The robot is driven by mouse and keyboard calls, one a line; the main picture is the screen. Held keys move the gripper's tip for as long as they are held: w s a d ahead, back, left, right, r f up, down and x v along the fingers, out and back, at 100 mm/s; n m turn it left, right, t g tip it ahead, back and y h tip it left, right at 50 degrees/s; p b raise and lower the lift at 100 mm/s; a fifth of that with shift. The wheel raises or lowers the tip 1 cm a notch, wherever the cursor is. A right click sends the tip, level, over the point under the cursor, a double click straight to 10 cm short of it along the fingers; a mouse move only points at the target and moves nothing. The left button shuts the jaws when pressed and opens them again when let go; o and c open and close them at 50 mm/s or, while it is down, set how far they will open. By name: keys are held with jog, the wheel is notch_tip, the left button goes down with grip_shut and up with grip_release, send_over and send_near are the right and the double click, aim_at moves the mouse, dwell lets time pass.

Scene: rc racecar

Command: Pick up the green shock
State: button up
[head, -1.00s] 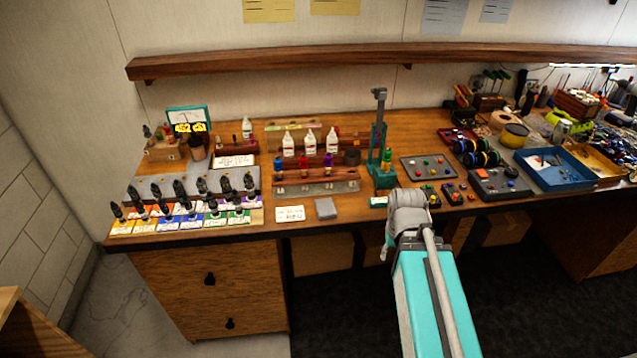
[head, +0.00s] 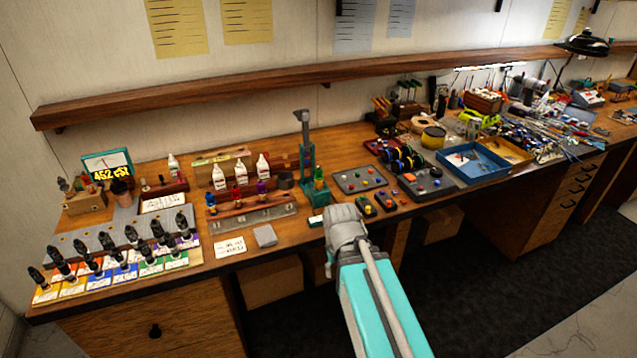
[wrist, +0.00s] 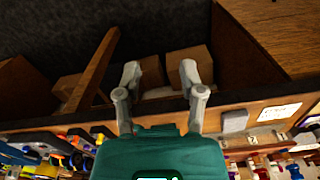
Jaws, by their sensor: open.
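A small green piece with an orange part, which looks like the green shock (head: 319,178), is upright at the foot of a teal stand (head: 307,160) on the workbench. Blue (head: 211,203), red (head: 236,194) and purple (head: 261,188) pieces of similar shape stand in a wooden rack to its left. My gripper (wrist: 160,76) is open and empty in the wrist view, its two fingers apart over the bench's front edge and the space below. In the head view my arm is in front of the bench and hides the gripper's fingers. I cannot make out the green shock in the wrist view.
Black shocks (head: 88,250) stand on coloured cards at the left. White bottles (head: 263,168) are behind the rack. A grey tray of coloured pieces (head: 350,184) and a blue tray (head: 470,179) lie to the right. A wooden shelf (head: 200,92) runs along the wall.

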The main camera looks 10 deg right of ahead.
jog(key=shift+o, duration=1.8)
jog(key=shift+w+r, duration=0.2)
jog(key=shift+w, duration=0.05)
notch_tip(320, 180, up, 18)
jog(key=n+p, duration=1.5)
jog(key=p, duration=0.3)
send_over(319, 166)
jog(key=shift+w+a+n, duration=0.1)
jog(key=shift+n, duration=0.2)
jog(key=shift+f, duration=0.2)
notch_tip(319, 166, down, 8)
jog(key=b, duration=0.8)
jog(key=shift+f, duration=0.2)
jog(key=shift+f+b, duration=2.6)
jog(key=shift+b, duration=0.2)
